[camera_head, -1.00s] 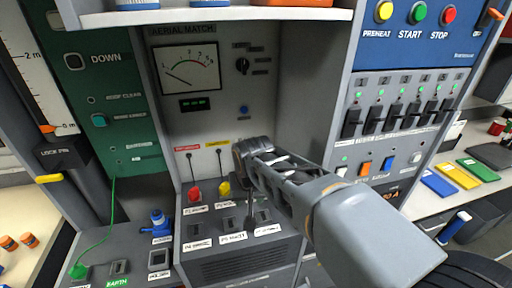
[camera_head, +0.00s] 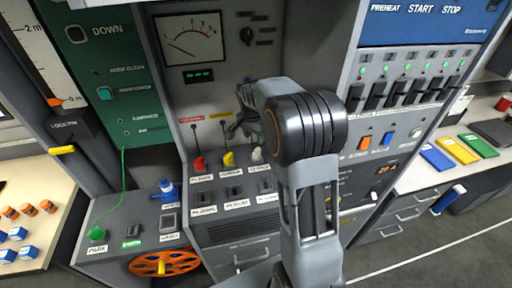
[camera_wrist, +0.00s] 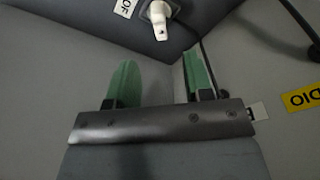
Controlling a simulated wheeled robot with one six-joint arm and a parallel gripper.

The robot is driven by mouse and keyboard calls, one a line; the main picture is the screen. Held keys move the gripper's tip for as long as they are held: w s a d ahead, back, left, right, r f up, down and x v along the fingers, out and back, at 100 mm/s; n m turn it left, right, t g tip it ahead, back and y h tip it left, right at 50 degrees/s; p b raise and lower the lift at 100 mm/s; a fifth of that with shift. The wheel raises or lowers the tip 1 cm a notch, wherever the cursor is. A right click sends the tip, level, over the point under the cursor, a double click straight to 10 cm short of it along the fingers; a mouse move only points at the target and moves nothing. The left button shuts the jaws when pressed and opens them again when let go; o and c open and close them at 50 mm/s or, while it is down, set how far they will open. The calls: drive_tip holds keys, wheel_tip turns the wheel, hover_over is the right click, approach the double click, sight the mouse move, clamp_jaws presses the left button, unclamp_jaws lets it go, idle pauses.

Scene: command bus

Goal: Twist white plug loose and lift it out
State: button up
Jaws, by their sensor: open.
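The white plug (camera_head: 257,155) stands in the sloped socket panel (camera_head: 222,208), at the right end of a row with a red plug (camera_head: 200,163) and a yellow plug (camera_head: 229,159). In the wrist view the white plug (camera_wrist: 158,17) shows at the top centre, beyond the fingertips. My gripper (camera_wrist: 160,78) has its two green fingers spread, with nothing between them. In the head view my gripper (camera_head: 238,128) is partly hidden by my arm and lies above the plugs, near the back wall. It appears apart from the white plug.
A row of black switches (camera_head: 411,92) is on the right panel. An orange handwheel (camera_head: 163,264) sits low in front. Thin cables hang along the back wall near the gripper.

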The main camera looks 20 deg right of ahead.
sight(257, 149)
drive_tip(key=f, duration=0.6)
drive_tip(key=d+f+p, duration=0.1)
drive_tip(key=f, duration=0.2)
drive_tip(key=shift+w+d+f, duration=0.1)
drive_tip(key=shift+w, duration=0.25)
drive_tip(key=shift+c, duration=0.3)
clamp_jaws()
